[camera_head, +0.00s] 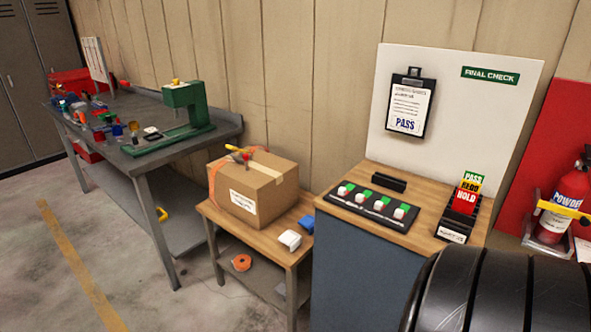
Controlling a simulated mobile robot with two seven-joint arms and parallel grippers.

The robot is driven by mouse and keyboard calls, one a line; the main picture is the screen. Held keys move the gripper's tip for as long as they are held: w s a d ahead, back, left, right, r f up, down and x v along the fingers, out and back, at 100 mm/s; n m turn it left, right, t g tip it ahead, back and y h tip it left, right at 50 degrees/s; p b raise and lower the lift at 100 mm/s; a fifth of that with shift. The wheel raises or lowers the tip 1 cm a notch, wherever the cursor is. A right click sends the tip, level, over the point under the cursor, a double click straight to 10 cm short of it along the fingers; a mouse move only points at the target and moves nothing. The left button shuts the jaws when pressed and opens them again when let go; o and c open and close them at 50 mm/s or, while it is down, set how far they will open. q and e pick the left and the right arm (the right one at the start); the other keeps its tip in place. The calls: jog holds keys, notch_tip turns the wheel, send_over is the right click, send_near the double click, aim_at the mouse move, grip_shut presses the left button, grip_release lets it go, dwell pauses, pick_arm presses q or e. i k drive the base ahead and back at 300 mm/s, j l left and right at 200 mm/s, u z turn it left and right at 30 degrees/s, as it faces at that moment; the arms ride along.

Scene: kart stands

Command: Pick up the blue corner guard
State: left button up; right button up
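A small blue block-like piece (307,225), which looks like the blue corner guard, lies on the right end of the low wooden table (262,238). It is close to the side of the taller blue-grey cabinet. A white piece of similar size (289,240) lies just in front and to the left of it. A taped cardboard box (252,188) stands on the same table, to the left of both pieces. Neither of my grippers is in view.
The cabinet (362,270) holds a button panel and card holder. A large black ribbed round object (500,290) fills the lower right. A metal workbench (155,160) with a green press stands left. An orange roll (241,262) lies on the low table's shelf. Floor at front left is clear.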

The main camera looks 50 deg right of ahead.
aim_at(308, 222)
jog(key=i+j+z, duration=0.15)
jog(key=z, duration=0.2)
jog(key=i+j+z, duration=0.15)
jog(key=z, duration=0.15)
jog(key=j+z, duration=0.1)
jog(key=z, duration=1.25)
